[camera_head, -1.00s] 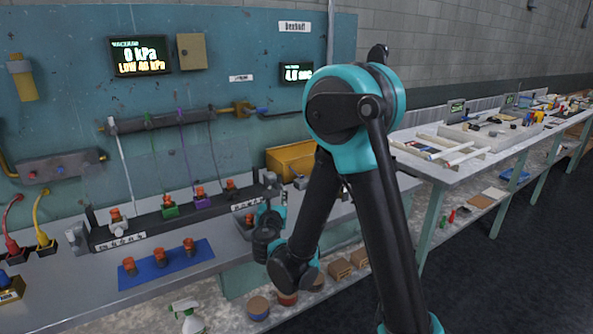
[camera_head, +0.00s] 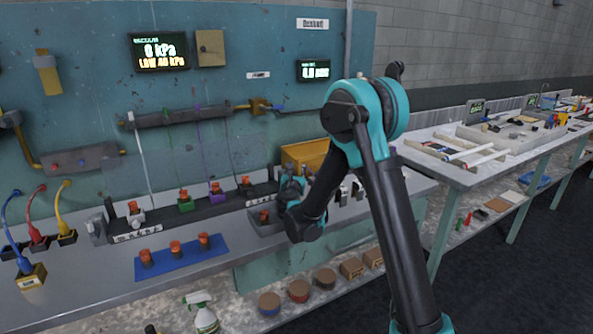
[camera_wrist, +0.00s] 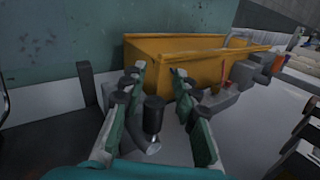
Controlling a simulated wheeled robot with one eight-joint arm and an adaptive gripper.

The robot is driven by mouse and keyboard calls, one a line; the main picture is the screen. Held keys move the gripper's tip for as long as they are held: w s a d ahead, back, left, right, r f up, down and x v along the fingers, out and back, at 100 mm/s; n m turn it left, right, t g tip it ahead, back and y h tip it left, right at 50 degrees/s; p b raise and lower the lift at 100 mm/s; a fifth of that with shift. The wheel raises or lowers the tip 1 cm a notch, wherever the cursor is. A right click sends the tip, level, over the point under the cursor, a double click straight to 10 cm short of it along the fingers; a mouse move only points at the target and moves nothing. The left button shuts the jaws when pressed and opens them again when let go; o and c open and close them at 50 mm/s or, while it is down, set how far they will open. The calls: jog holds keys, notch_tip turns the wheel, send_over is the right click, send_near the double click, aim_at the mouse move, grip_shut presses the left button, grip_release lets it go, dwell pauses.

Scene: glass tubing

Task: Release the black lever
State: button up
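In the wrist view, the black lever (camera_wrist: 154,112) is a short black grip on a pale metal stem, standing in front of a yellow bin. My gripper (camera_wrist: 158,80) is open, with one teal finger on each side of the lever. Gaps show between the lever and both fingers, so they do not appear to touch it.
The yellow bin (camera_wrist: 175,65) is close behind the fingers. A black rack (camera_head: 170,218) with clamped tubes and a blue mat (camera_head: 183,257) with several orange-topped pieces are left of my wrist. A small display (camera_head: 313,70) and a vacuum display (camera_head: 158,51) hang on the wall.

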jog(key=shift+w, duration=0.25)
